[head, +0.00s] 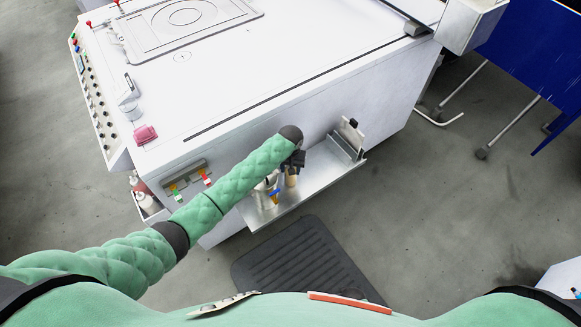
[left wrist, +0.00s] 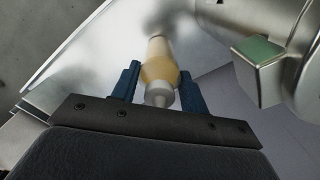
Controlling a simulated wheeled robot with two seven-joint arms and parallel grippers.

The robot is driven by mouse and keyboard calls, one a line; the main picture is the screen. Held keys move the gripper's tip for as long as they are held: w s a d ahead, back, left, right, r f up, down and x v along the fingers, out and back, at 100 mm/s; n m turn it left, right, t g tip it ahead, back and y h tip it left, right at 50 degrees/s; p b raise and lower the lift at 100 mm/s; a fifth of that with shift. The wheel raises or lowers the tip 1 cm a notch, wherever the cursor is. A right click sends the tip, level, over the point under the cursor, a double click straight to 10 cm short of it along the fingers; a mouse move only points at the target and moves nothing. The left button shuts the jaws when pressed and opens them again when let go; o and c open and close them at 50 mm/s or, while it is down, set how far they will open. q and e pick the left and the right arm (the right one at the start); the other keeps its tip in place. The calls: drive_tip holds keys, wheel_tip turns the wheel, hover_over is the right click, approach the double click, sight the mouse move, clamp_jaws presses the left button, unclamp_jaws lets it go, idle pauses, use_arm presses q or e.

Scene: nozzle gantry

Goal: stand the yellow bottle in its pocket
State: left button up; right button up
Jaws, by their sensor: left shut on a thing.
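The yellow bottle (left wrist: 159,68) shows in the left wrist view with a pale neck and cap toward the camera, between two blue fingers. My left gripper (left wrist: 157,82) is shut on it. In the head view the left gripper (head: 294,160) is over the metal shelf (head: 315,180) on the machine's front, and the tan bottle (head: 291,180) shows just below it, roughly upright. Whether its base touches the shelf cannot be told. A side bin (head: 150,206) at the machine's left corner holds a reddish bottle; I cannot make out which pocket is the yellow bottle's. My right gripper is out of view.
An upright pale plate (head: 350,134) stands at the shelf's right end. Colored-tipped levers (head: 190,180) stick out left of the shelf. A dark ribbed mat (head: 300,262) lies on the floor.

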use_arm(q)
drive_tip(key=shift+f, duration=0.1)
drive_tip(key=o, duration=1.1)
drive_tip(key=shift+o, duration=0.2)
